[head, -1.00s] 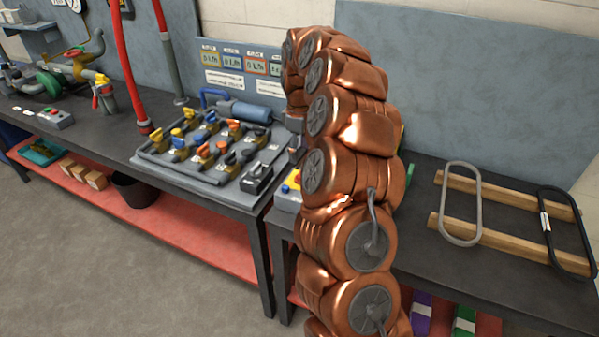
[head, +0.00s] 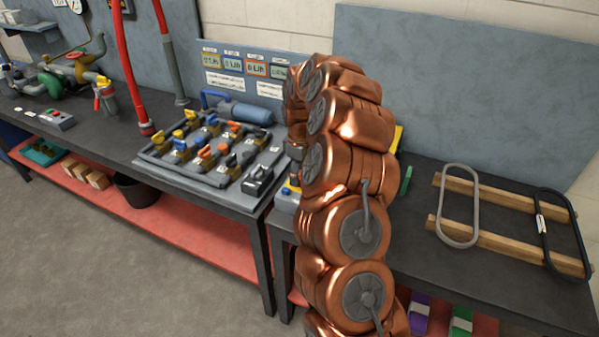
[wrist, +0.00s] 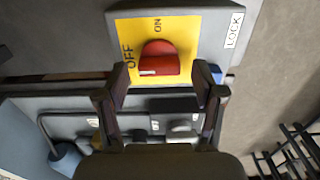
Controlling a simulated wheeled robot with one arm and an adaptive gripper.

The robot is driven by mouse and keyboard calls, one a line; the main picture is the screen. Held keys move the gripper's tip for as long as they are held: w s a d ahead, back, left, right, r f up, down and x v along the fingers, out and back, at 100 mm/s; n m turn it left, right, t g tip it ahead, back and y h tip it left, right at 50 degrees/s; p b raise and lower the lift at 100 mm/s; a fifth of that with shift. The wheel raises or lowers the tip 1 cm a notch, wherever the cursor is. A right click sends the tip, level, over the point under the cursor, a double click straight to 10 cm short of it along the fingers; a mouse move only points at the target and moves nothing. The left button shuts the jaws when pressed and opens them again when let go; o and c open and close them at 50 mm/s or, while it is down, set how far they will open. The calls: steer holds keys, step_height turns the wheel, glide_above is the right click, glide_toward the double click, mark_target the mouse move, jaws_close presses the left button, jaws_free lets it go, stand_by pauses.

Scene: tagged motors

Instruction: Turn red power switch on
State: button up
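The red power switch (wrist: 159,58) is a round knob on a yellow plate (wrist: 190,32) marked OFF at the left and ON at the top in the wrist view. A white mark shows on the knob's lower left, nearer OFF. My gripper (wrist: 161,74) is open, its two dark fingers spread to either side of the knob's lower edge; I cannot tell whether they touch it. In the head view the grey switch box (head: 287,200) shows only in part behind my copper arm, and my gripper is hidden there.
A LOCK label (wrist: 234,30) is on the box. A panel of coloured valve handles (head: 205,150) lies left of the box. Wooden bars (head: 490,195) with a grey loop and a black loop lie at the right. A grey backboard (head: 460,80) rises behind.

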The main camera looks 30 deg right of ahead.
steer(key=c, duration=1.1)
steer(key=shift+o, duration=0.2)
steer(key=shift+f+b, duration=0.15)
steer(key=shift+b, duration=0.25)
steer(key=m+b, duration=0.2)
steer(key=b, duration=0.1)
steer(key=shift+d+f+m, duration=0.1)
steer(key=shift+f+m, duration=0.1)
steer(key=shift+m, duration=0.2)
steer(key=m+b, duration=0.5)
steer(key=shift+d+b, duration=0.1)
steer(key=shift+b, duration=0.2)
steer(key=m+b, duration=0.3)
steer(key=m, duration=0.2)
steer(key=shift+d+r+m+b, duration=0.1)
steer(key=shift+m+b, duration=0.3)
steer(key=m+b, duration=0.2)
steer(key=m, duration=0.2)
steer(key=shift+r, duration=0.15)
steer(key=shift+m, duration=0.3)
